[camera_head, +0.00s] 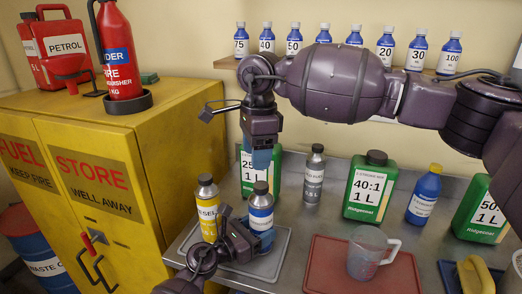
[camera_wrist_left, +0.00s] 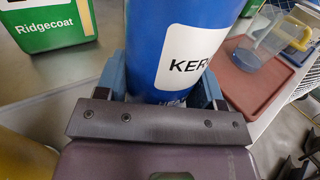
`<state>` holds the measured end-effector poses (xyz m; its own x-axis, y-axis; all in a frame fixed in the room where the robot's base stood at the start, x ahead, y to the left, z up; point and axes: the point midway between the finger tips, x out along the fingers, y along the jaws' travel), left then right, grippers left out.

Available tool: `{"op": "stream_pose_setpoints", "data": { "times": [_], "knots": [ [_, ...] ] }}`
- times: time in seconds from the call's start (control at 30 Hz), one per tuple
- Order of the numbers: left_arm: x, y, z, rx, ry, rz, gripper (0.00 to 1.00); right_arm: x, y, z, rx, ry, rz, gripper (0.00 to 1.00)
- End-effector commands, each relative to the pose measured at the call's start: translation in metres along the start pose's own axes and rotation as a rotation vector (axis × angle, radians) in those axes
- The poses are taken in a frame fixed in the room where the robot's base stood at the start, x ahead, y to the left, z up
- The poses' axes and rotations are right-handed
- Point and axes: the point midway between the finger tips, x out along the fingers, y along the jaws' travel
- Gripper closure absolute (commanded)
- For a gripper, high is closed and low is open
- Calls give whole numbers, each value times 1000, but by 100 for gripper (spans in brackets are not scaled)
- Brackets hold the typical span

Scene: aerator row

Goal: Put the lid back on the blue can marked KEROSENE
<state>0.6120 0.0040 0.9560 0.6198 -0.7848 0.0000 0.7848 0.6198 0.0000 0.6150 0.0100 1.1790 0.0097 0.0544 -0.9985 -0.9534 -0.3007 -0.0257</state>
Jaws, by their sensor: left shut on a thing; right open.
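The blue can (camera_head: 261,222) has a white label and stands upright on the grey tray at the bench's left. In the left wrist view the blue can (camera_wrist_left: 178,45) shows the letters "KER". A dark lid (camera_head: 261,187) sits on its top; I cannot tell how firmly it is seated. My left gripper (camera_head: 246,236) is shut around the can's body, and its blue fingers (camera_wrist_left: 165,88) lie on either side of it. My right gripper (camera_head: 262,159) is open, pointing down just above the lid, with a small gap between them.
A yellow diesel can (camera_head: 206,207) stands close left of the blue can on the grey tray (camera_head: 277,262). Green jugs (camera_head: 371,187), a grey bottle (camera_head: 313,175) and a blue bottle (camera_head: 425,195) stand behind and right. A clear jug (camera_head: 366,254) stands on a red tray (camera_head: 318,270).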

Motion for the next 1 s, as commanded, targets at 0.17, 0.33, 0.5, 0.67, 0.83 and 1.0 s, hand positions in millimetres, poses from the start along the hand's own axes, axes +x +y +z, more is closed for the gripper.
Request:
{"op": "stream_pose_setpoints", "data": {
  "times": [0.17, 0.33, 0.5, 0.67, 0.83, 1.0],
  "knots": [
    [0, 0, 0, 0, 0, 0, 100, -1, 0, -2, -254, 8, 4, 41],
    [0, 0, 0, 0, 0, 0, 100, -2, 0, -3, -499, 14, 11, 41],
    [0, 0, 0, 0, 0, 0, 100, -2, 1, -5, -744, 19, 19, 41],
    [0, 0, 0, 0, 0, 0, 100, -2, 1, -6, -974, 23, 30, 41],
    [0, 0, 0, 0, 0, 0, 100, -2, 2, -8, -1220, 24, 42, 41],
    [0, 0, 0, 0, 0, 0, 100, -2, 3, -9, -1454, 21, 53, 41]
  ]
}}
